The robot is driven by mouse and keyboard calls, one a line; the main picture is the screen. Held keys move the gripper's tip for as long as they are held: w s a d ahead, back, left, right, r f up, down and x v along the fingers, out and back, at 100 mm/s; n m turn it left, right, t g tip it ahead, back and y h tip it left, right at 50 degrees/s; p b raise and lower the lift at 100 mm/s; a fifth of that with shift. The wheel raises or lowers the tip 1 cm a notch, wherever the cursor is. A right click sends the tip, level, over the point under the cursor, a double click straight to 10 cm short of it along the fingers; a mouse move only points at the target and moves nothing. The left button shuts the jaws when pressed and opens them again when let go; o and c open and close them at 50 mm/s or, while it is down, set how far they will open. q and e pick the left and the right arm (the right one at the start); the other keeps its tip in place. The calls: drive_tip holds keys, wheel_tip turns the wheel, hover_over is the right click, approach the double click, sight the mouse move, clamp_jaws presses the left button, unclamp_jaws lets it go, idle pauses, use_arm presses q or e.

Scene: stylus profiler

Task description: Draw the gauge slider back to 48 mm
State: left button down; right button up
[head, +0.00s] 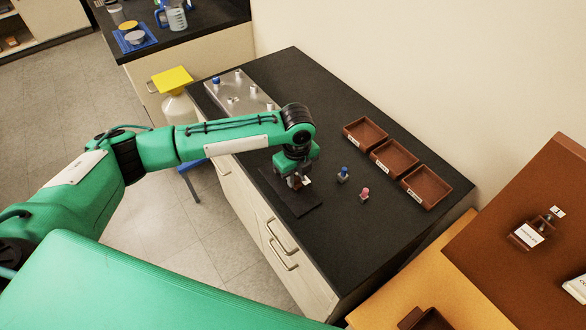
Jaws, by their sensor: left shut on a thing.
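My left gripper (298,182) points down over a flat black plate (302,208) near the front edge of the black bench. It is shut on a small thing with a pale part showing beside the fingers. That thing is probably the gauge slider, but the gripper hides most of it. The gauge body and any millimetre scale cannot be made out at this size. My right gripper is not in view.
Two small blocks, one with a blue knob (343,173) and one with a pink knob (365,193), stand right of the gripper. Three labelled brown trays (376,141) line the back. A metal plate with pegs (252,97) lies at the bench's far left end.

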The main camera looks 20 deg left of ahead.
sight(297, 179)
use_arm(q)
drive_tip(key=c, duration=1.2)
unclamp_jaws()
drive_tip(key=shift+s+d, duration=0.1)
drive_tip(key=shift+d, duration=0.1)
drive_tip(key=shift+c, duration=0.2)
wheel_tip(297, 179, up, 14)
drive_tip(key=b, duration=0.3)
drive_tip(key=shift+f, duration=0.1)
